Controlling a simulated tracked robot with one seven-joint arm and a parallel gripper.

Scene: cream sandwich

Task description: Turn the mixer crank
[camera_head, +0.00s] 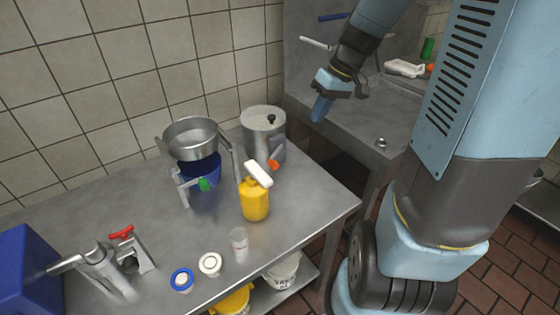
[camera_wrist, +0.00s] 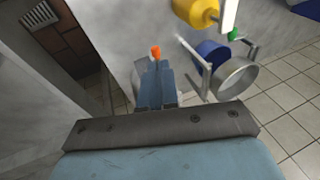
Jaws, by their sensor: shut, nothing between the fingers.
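In the wrist view the shut fingertips (camera_wrist: 157,66) appear just below the orange knob (camera_wrist: 155,52) and hide much of the cylinder.
A steel bowl (camera_head: 192,136) sits above a blue vessel (camera_head: 203,172) on a stand with a green knob (camera_head: 204,184). A yellow bottle (camera_head: 254,203) stands in front of the cylinder. A red-handled metal device (camera_head: 121,234) is at left. A steel sink counter (camera_head: 375,125) lies to the right.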

